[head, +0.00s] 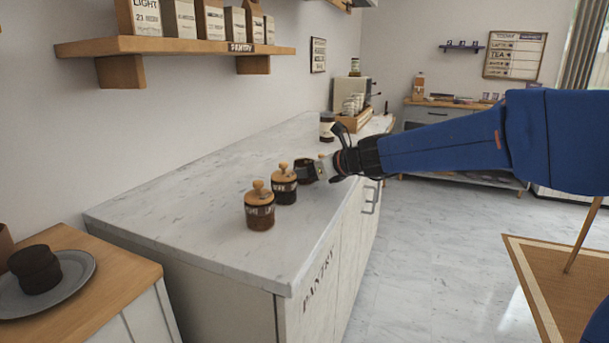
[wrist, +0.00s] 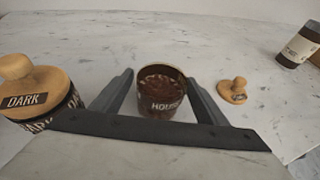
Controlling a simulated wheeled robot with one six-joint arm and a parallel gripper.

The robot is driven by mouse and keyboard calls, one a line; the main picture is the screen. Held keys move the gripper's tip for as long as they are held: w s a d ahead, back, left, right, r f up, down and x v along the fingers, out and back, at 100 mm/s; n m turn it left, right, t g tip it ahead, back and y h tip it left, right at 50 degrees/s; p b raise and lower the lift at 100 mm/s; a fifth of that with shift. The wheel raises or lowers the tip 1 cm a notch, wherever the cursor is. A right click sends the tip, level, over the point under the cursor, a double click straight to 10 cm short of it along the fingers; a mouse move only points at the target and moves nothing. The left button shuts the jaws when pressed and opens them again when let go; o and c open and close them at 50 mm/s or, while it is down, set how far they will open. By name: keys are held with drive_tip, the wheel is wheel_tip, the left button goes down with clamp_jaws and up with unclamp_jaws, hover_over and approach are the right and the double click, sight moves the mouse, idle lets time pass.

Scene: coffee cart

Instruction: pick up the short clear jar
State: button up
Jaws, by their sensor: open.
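A short clear jar (wrist: 161,88) with dark brown contents and a HOUSE label stands upright and lidless on the marble counter. My gripper (wrist: 160,77) is open, with one finger on each side of the jar; I cannot tell whether either finger touches it. In the head view the jar (head: 303,171) is partly hidden by my gripper (head: 314,170). Its wooden knobbed lid (wrist: 233,91) seems to lie on the counter just right of the right finger in the wrist view.
A lidded DARK jar (wrist: 36,92) stands close left of the left finger. Another lidded jar (head: 259,212) stands nearer on the counter (head: 190,215). A taller white-labelled jar (wrist: 298,46) stands farther back. A wall shelf (head: 170,47) holds several packages.

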drive_tip(key=shift+x, duration=0.85)
drive_tip(key=c, duration=1.3)
